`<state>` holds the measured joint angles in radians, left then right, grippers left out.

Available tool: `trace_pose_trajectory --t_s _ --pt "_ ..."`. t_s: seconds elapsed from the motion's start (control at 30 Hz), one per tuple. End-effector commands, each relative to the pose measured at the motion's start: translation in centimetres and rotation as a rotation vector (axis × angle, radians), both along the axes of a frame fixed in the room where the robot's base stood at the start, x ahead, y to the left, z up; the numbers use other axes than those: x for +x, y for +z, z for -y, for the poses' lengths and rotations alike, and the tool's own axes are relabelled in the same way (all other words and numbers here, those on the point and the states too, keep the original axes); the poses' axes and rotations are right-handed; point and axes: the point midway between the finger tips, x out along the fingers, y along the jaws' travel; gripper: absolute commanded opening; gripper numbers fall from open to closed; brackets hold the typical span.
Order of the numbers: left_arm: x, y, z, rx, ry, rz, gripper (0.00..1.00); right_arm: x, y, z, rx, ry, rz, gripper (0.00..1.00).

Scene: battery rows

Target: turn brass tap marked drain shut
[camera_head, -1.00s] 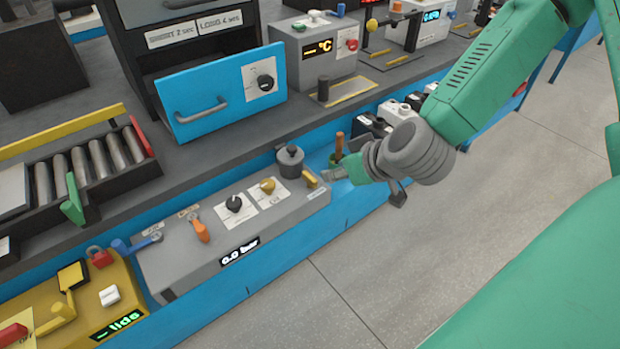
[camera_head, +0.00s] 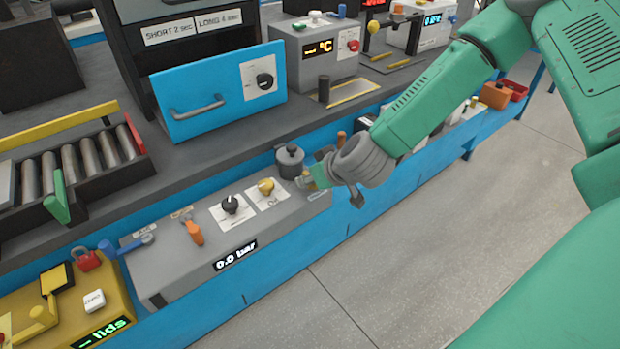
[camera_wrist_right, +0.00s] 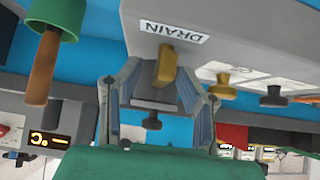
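The brass tap (camera_wrist_right: 167,64) sticks out of the grey box beside the white label reading DRAIN (camera_wrist_right: 174,32) in the right wrist view. My right gripper (camera_wrist_right: 158,78) is open, with one finger on each side of the tap; I cannot tell whether either finger touches it. In the head view my right gripper (camera_head: 312,178) is at the right end of the grey box (camera_head: 180,262) and mostly hides the tap. The box display (camera_head: 235,255) reads 0.0 bar. My left gripper is not in view.
A black knob (camera_head: 230,204) and a yellow knob (camera_head: 266,187) sit on the box's top, with an orange lever (camera_head: 194,232) to their left. A brown handle in a green holder (camera_wrist_right: 45,65) is nearby.

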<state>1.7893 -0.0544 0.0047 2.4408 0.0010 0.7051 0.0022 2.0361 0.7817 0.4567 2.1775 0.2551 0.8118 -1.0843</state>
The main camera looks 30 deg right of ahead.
Motion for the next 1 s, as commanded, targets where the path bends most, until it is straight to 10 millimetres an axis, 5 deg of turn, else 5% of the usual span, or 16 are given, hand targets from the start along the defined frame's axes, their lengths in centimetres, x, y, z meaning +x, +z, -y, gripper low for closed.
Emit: trace_pose_trajectory --t_s 0.27,0.4,1.0 --pt "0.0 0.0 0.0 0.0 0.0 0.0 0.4 0.2 -0.1 0.0 0.0 0.0 0.0 0.33" --pt "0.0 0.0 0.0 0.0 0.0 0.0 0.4 0.2 -0.1 0.0 0.0 0.0 0.0 0.0" --pt "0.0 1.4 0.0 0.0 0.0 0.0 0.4 0.1 0.1 0.0 -0.006 -0.137 -0.001 0.0"
